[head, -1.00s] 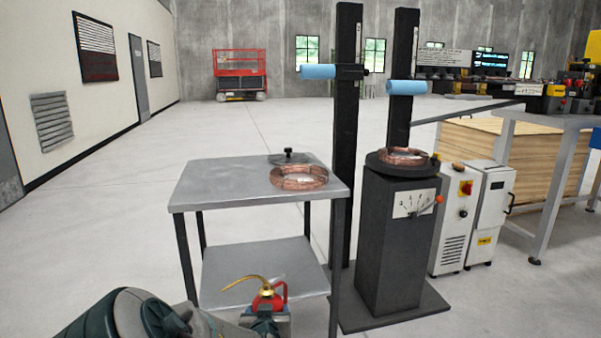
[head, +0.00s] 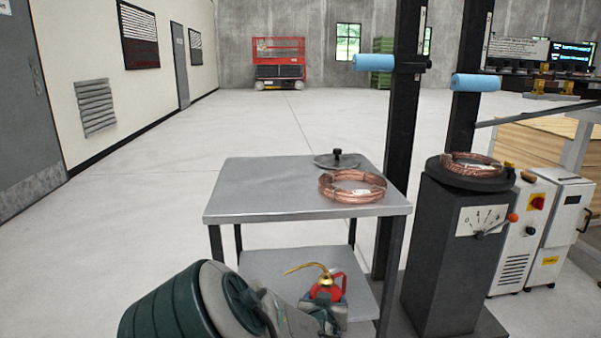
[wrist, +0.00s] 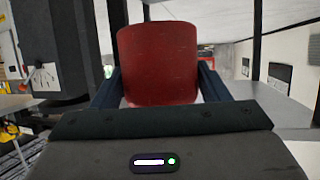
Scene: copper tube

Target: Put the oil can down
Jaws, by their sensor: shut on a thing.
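The oil can (head: 326,289) is red with a brass top and a thin curved spout that points left in the head view. My gripper (head: 328,307) is shut on it, and the can looks upright. In the head view the can shows in front of the lower shelf of the grey metal cart (head: 270,264); I cannot tell whether it touches the shelf. In the wrist view the red body of the can (wrist: 158,62) fills the space between the two dark fingers. The can's base is hidden behind my gripper.
A dark pedestal scale (head: 450,255) with another copper coil stands right of the cart. Floor left of the cart is clear.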

